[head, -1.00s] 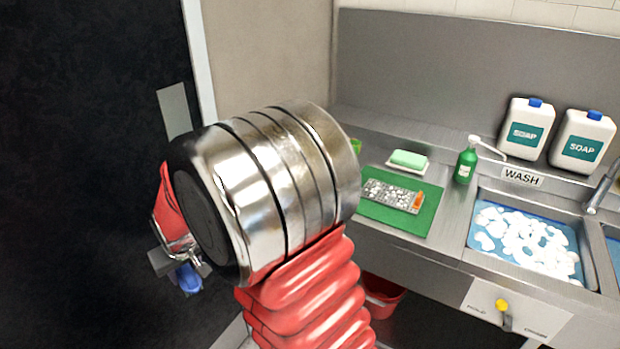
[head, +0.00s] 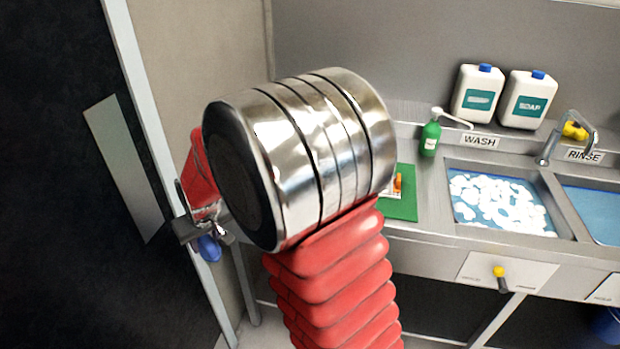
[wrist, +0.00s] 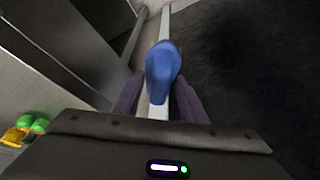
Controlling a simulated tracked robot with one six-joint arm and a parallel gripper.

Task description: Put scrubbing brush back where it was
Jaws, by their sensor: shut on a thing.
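In the wrist view the brush (wrist: 163,70) sits between the two dark fingers of my gripper (wrist: 158,100), pointing away from the camera. It is held in the air, clear of the counter. Its bristles cannot be made out.
The steel sink counter at the right has a green mat (head: 402,207), partly hidden by my arm, a green soap pump (head: 430,138), a foamy wash basin (head: 500,203) and a rinse basin (head: 598,214). White soap jugs (head: 478,93) stand behind. The door frame (head: 150,130) is close left.

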